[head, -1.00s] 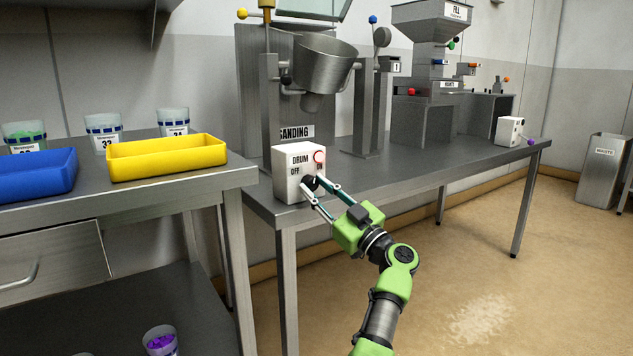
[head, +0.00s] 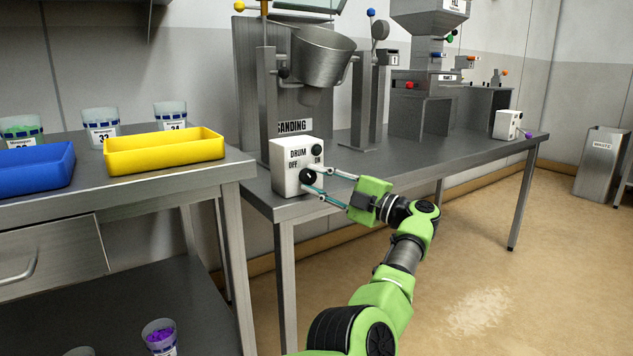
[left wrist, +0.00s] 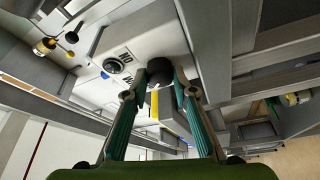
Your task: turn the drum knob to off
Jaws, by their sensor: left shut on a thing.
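The white drum control box (head: 287,181) stands on the front left corner of the steel bench, with DRUM, OFF and ON printed on it. Its round black knob (head: 307,176) is low on the front face. The round light (head: 316,150) at upper right is dark. My left gripper (head: 316,181) reaches in from the right, with its fingers at the knob. In the left wrist view the fingertips (left wrist: 161,76) are shut on the black knob (left wrist: 168,77), partly hiding it; its exact pointing cannot be told. My right gripper is out of view.
A steel hopper (head: 318,65) rises behind the box on the bench (head: 400,160). A yellow tray (head: 165,152) and a blue tray (head: 30,167) are on the left table.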

